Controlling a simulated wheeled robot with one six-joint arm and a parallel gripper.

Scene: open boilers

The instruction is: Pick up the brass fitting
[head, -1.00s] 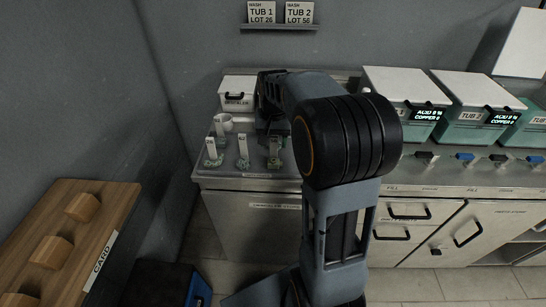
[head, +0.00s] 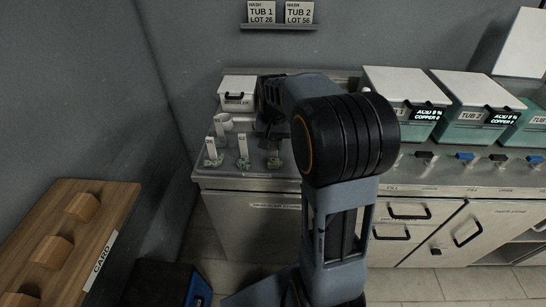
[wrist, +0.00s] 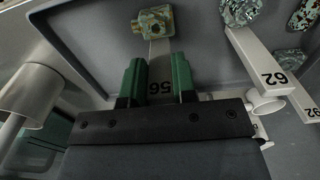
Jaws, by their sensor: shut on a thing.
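The brass fitting (wrist: 153,20) is a mottled brown-gold lump on the end of a pale tag (wrist: 160,52) marked 56, at the top of the wrist view. My gripper (wrist: 158,70) has its green fingers shut on this tag, one on each side. In the head view the fitting (head: 274,162) sits low on the steel counter, just below my gripper (head: 272,143). The gripper and arm hide most of its tag. From these views I cannot tell if the fitting touches the counter.
Other green-crusted fittings with upright tags (head: 243,163) (head: 213,160) stand left of my gripper. Teal tubs (head: 405,110) stand right along the counter. A wooden card table (head: 70,230) is at left.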

